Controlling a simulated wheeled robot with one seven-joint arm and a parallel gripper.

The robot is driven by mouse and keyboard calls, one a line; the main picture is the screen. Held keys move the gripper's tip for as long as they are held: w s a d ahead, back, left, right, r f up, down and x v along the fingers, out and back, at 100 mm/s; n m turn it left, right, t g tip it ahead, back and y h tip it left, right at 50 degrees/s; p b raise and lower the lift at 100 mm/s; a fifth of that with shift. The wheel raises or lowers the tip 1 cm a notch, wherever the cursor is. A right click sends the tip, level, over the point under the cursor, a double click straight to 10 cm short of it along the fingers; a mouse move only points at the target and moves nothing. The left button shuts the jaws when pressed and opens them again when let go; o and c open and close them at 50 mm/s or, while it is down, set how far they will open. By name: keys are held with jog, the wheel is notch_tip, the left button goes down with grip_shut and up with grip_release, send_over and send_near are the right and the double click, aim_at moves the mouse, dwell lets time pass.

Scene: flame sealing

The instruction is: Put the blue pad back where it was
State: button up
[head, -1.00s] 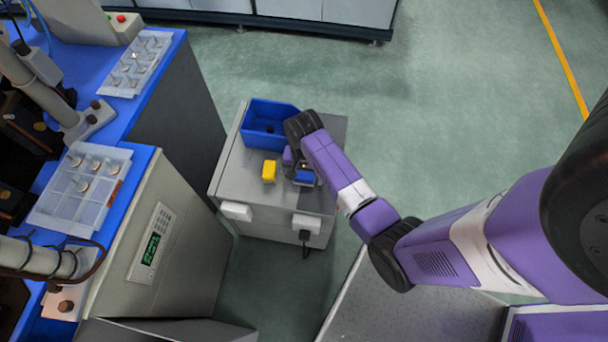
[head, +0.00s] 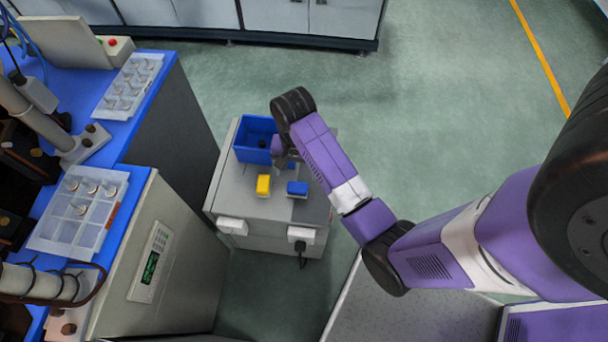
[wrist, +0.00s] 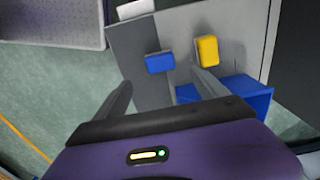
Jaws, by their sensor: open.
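The blue pad (head: 297,188) lies on the top of the grey cabinet, to the right of the yellow pad (head: 263,185). In the wrist view the blue pad (wrist: 160,62) sits just beyond my fingertips, with the yellow pad (wrist: 208,50) to its right. My gripper (head: 284,160) is open and empty above the cabinet, near the blue bin and apart from the blue pad. In the wrist view its two fingers (wrist: 163,80) are spread wide, with nothing between them.
An open blue bin (head: 252,140) stands at the cabinet's back, partly hidden by my arm. It also shows in the wrist view (wrist: 248,92). The grey cabinet top (head: 232,190) is bare at its left. Blue workbenches with clear trays (head: 75,230) stand at left.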

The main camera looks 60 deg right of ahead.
jog(key=s+a+f+n+t+h, duration=0.1)
jog(key=s+a+n+t+h, duration=0.1)
jog(key=s+a+n+t, duration=0.6)
jog(key=s+a+r+n+t+y, duration=0.1)
jog(key=s+a+r+n+t, duration=0.2)
jog(key=r, duration=0.8)
jog(key=s+a+r+n+t+y, duration=0.1)
jog(key=s+a+r+n+t, duration=0.2)
jog(key=s+a+r, duration=0.4)
notch_tip(320, 180, up, 5)
jog(key=shift+s+a+r+t, duration=0.2)
jog(key=shift+t, duration=0.3)
